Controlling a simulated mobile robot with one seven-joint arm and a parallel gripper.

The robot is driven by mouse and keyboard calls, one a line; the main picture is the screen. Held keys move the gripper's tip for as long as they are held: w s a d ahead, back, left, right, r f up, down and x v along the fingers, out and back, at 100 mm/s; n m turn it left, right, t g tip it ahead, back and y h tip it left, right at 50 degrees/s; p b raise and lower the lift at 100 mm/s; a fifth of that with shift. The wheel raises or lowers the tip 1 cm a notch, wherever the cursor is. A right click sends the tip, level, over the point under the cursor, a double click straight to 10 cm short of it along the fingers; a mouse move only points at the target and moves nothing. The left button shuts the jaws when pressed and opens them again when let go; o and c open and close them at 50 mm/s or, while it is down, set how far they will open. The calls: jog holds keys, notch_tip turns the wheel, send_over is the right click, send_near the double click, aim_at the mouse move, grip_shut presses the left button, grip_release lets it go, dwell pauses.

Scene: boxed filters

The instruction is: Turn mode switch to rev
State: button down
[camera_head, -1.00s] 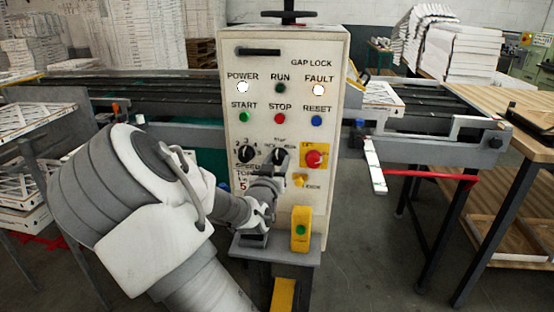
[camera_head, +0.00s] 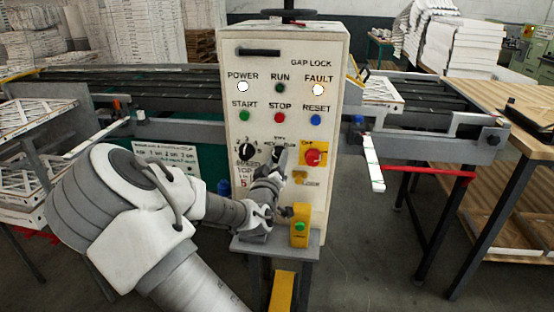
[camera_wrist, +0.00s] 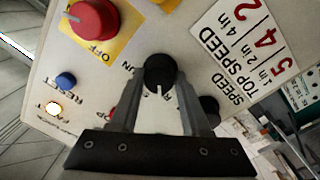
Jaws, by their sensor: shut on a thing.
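The mode switch is a round black knob (camera_wrist: 160,72) with a white pointer line, on the pale control panel (camera_head: 332,120). In the wrist view it sits between the fingertips of my gripper (camera_wrist: 160,86), which is shut on it. The pointer line runs toward the gripper's palm in that view. The lettering around the knob is partly covered by the fingers, so I cannot read which label it points at. In the head view my gripper (camera_head: 279,158) reaches the panel below the STOP button and hides most of the knob.
The black speed knob (camera_head: 246,152) is just left of my gripper. The red knob on a yellow plate (camera_head: 313,158) is close on its right. A yellow box with a green button (camera_head: 300,227) stands on the ledge below. A wooden table (camera_head: 500,95) is at right.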

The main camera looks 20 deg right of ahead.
dwell(0.3)
jog(key=shift+c, duration=1.8)
grip_release()
jog(key=p+v, duration=1)
jog(key=v, duration=0.7)
jog(key=shift+p, duration=0.4)
jog(key=shift+s+a+f, duration=0.1)
jog(key=shift+s+a, duration=0.05)
